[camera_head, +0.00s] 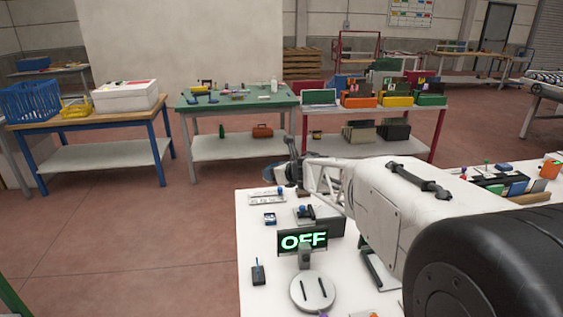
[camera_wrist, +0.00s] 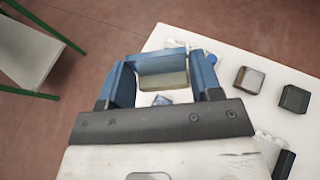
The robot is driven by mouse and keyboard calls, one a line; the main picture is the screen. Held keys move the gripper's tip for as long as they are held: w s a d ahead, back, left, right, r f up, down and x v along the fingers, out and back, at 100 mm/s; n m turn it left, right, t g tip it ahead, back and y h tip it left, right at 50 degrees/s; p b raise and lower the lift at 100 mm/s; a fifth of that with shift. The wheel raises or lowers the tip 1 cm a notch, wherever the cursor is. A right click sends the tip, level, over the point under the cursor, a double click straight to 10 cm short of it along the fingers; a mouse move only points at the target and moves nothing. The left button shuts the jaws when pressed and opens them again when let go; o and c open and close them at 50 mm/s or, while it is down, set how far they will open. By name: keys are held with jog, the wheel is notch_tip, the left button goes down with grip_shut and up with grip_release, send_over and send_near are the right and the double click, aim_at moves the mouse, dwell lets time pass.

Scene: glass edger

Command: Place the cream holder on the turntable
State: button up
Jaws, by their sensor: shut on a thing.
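In the wrist view, my gripper (camera_wrist: 160,62) has two blue fingers shut on the cream holder (camera_wrist: 165,80). The holder shows as a pale cream block between the fingers, with a blue part along its far side. It is held above the white table. The turntable (camera_head: 312,291) is a round light-grey disc with two dark bars on top, at the near edge of the head view. In the head view my arm reaches over the table's far end, away from the turntable. The holder cannot be made out clearly there.
An OFF display (camera_head: 303,241) stands just behind the turntable on the white table (camera_head: 252,240). A small dark device (camera_head: 258,272) stands left of it. Two dark blocks, one grey-topped (camera_wrist: 249,79) and one greenish (camera_wrist: 294,98), sit at right in the wrist view.

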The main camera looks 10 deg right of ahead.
jog(key=s+a+f+n+g+y, duration=0.1)
jog(key=s+a+n+g+y, duration=0.1)
jog(key=s+n+g, duration=0.35)
jog(key=s+a+f+n+g+y, duration=0.1)
jog(key=s+a+n+g+y, duration=0.1)
jog(key=s, duration=0.7)
jog(key=s+a+f+n+g+y, duration=0.1)
jog(key=s+a+n+g+y, duration=0.2)
jog(key=s, duration=0.4)
jog(key=n+g, duration=0.1)
send_over(319, 288)
jog(key=shift+f, duration=0.95)
jog(key=shift+f, duration=0.15)
jog(key=shift+h, duration=0.3)
jog(key=shift+f, duration=3.2)
jog(key=shift+f, duration=0.65)
jog(key=o, duration=1.1)
